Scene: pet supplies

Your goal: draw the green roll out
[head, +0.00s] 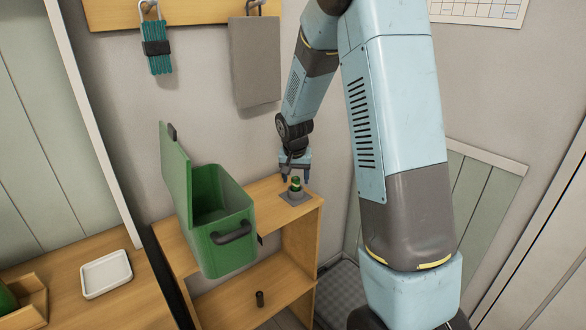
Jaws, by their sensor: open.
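A small green roll (295,184) stands upright in a grey holder with a flat square base (294,199), near the right end of the wooden shelf unit's top (262,193). A lighter band shows around the roll. My gripper (294,177) points down over the roll, its fingers apart. The fingertips appear close to the roll's upper part, one on each side. I cannot tell whether they touch it. The roll's lower part is hidden inside the holder.
A green bin (222,255) with its lid raised (175,185) stands left of the holder. A dark small cylinder (260,298) is on the lower shelf. A white tray (106,274) sits on the left counter. A grey cloth (255,65) and teal leash (158,52) hang behind.

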